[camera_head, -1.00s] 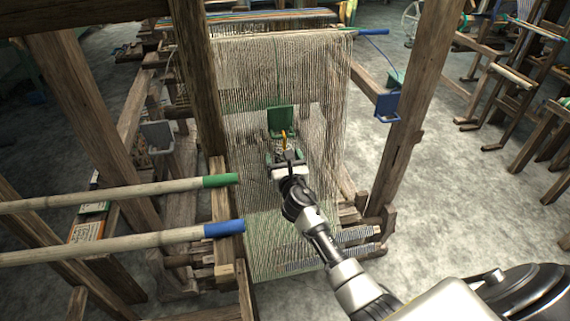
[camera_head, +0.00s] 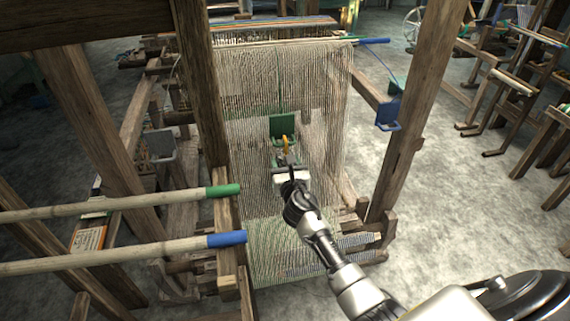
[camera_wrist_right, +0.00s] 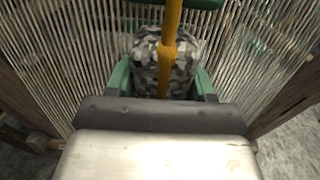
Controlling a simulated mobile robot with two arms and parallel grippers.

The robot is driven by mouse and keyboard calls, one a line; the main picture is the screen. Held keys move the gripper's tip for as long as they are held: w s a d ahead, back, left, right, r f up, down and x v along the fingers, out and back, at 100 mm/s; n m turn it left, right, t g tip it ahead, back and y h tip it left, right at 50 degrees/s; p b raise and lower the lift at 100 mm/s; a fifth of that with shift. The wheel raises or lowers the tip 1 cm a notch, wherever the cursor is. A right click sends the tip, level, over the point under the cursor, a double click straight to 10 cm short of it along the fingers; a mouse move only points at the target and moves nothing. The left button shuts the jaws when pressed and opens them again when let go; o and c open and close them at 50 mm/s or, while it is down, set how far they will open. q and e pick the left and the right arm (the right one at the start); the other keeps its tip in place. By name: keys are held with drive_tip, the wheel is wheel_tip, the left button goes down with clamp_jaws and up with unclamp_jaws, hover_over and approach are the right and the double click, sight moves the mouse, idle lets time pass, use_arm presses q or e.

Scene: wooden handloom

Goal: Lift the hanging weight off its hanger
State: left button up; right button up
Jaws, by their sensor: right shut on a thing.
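The hanging weight (camera_wrist_right: 148,72) shows in the right wrist view as a rounded block with a grey camouflage pattern. A yellow upright rod (camera_wrist_right: 171,40) runs down in front of it; the rod also shows in the head view (camera_head: 285,144). My right gripper (camera_head: 285,157) is in front of the loom's threads, with its green fingers on both sides of the weight in the wrist view (camera_wrist_right: 163,82). It is shut on the weight. The weight's lower part is hidden behind my gripper. My left gripper is not in view.
A green panel (camera_head: 283,125) stands just above my right gripper. Pale hanging threads (camera_head: 325,85) surround it. A thick wooden post (camera_head: 415,110) with a blue bracket (camera_head: 388,114) is on the right. Poles with green (camera_head: 223,190) and blue (camera_head: 227,239) ends reach in from the left.

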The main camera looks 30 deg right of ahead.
drive_tip(key=shift+r+p, duration=0.45)
drive_tip(key=shift+r, duration=0.35)
drive_tip(key=p+v, duration=0.2)
drive_tip(key=v, duration=1.2)
drive_tip(key=shift+f, duration=0.1)
drive_tip(key=shift+s, duration=0.1)
